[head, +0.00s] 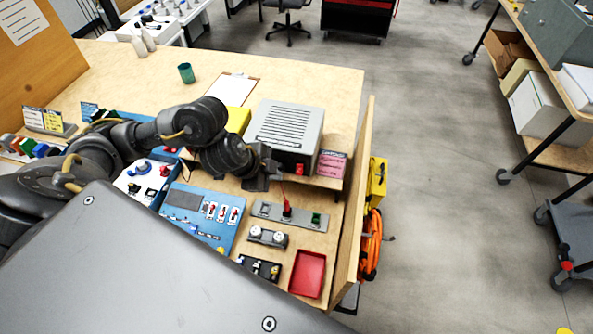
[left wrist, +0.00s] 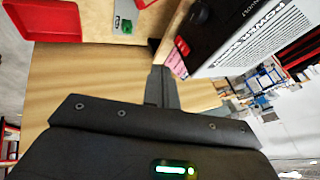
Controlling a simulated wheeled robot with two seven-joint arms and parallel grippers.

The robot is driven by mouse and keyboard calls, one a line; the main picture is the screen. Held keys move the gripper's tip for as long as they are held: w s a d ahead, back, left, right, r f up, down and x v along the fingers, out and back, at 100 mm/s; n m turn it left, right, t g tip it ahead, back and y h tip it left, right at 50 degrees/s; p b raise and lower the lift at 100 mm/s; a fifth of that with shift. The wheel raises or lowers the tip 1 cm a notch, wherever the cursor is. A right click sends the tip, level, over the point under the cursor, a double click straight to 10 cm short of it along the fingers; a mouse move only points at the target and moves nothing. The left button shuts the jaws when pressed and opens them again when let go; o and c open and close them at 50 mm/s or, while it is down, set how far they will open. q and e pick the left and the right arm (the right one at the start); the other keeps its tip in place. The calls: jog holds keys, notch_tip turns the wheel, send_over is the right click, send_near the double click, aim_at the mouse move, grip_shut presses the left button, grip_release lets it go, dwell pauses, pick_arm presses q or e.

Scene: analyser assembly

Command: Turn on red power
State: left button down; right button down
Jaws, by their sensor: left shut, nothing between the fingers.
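The grey power supply box (head: 285,127) stands on the workbench with a vented top. Its red power switch (head: 299,168) is on the front face, at the lower right. In the left wrist view the switch (left wrist: 182,46) shows lit-looking red beside the box's white lettered panel (left wrist: 250,38). Whether it is on or off I cannot tell. My left gripper (head: 272,174) is shut and empty, just in front of the box and to the left of the switch. Its closed fingers (left wrist: 161,88) point toward the box front in the left wrist view. My right gripper is not in view.
A grey strip (head: 265,211) with a red plug and a green connector (head: 315,220) lies in front of the box. A red tray (head: 307,274) is nearer. Pink boxes (head: 330,164) stand right of the switch, beside the wooden side panel (head: 355,190). A blue panel (head: 200,214) lies left.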

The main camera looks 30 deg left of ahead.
aim_at(299, 169)
pick_arm(q)
jog(key=shift+s, duration=0.15)
jog(key=w+d+f+b, duration=0.1)
jog(key=w+f+b, duration=0.2)
jog(key=w+f, duration=0.6)
jog(key=shift+d+b, duration=0.2)
jog(key=shift+b, duration=0.15)
jog(key=shift+f, duration=0.2)
